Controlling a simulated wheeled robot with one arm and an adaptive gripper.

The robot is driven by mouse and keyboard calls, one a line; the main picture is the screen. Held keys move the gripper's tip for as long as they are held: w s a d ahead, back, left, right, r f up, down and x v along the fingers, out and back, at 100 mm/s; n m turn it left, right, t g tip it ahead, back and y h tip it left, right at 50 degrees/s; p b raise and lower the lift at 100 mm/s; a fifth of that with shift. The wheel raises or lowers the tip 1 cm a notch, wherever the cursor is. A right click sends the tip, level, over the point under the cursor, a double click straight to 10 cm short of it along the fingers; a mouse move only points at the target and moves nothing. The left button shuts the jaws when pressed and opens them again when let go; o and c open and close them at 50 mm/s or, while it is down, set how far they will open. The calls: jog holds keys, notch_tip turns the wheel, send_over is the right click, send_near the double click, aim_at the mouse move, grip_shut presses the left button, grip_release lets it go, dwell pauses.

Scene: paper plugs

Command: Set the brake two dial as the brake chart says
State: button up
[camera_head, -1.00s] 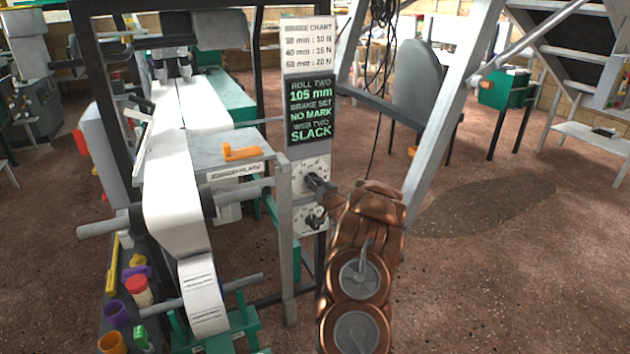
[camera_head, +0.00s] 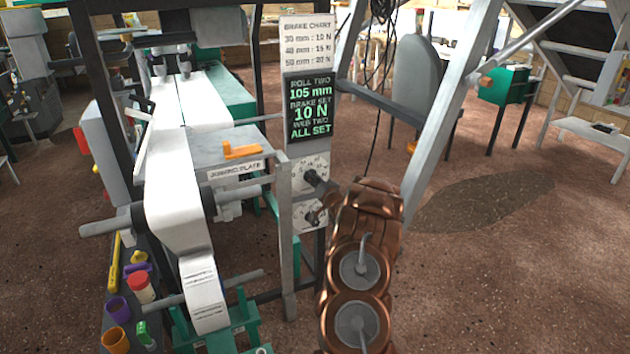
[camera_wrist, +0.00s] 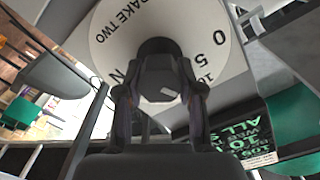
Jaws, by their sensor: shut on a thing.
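The brake two dial (camera_wrist: 112,38) is a white round plate, with BRAKE TWO and the numbers 0, 5 and 10 visible in the wrist view. My gripper (camera_wrist: 158,88) is shut on its black knob (camera_wrist: 155,48), which hides part of the plate. In the head view my gripper (camera_head: 323,212) is at the lower of two dials on the grey post. The brake chart (camera_head: 308,45) reads 30 mm: 10 N, 40 mm: 15 N, 50 mm: 20 N. The dark display (camera_head: 309,107) reads ROLL TWO 105 mm, BRAKE SET 10 N, WEB TWO ALL SET.
The upper dial's black knob (camera_head: 316,178) is close above my gripper. A white paper web (camera_head: 172,195) runs over the machine at left. An orange handle (camera_head: 241,151) lies on the joining plate (camera_head: 215,147). A slanted grey beam (camera_head: 440,120) stands at right.

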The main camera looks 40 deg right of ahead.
jog(key=o, duration=1.2)
jog(key=shift+c, duration=0.2)
jog(key=shift+s, duration=0.15)
jog(key=v, duration=1.1)
jog(key=shift+s+a, duration=0.2)
jog(key=shift+s, duration=0.15)
